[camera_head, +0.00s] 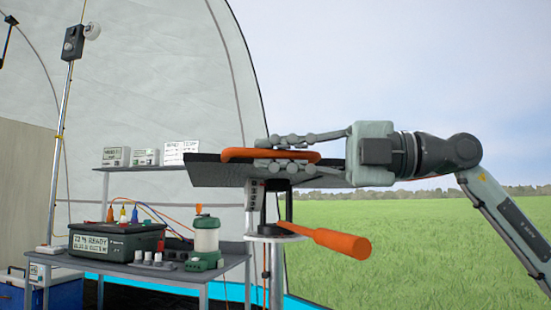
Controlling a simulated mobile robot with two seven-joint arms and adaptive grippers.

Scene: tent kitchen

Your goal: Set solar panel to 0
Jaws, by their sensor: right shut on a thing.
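The solar panel (215,175) is a dark flat slab seen nearly edge-on, slightly tilted, on top of a metal post (277,275). An orange handle (238,155) lies along its upper side. My right gripper (262,154) comes in from the right and is shut on this orange handle, one finger above and one below. A small white scale (255,195) with dark marks hangs under the panel; its numbers are too small to read surely. A second orange handle (340,242) sticks out to the lower right of the post. My left gripper is out of view.
A grey table (215,266) at left holds a dark battery box (115,241) with coloured plugs and a green lantern (206,240). A shelf behind bears small white boxes (181,151). A lamp pole (62,140) stands far left. Open grass (440,245) lies to the right.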

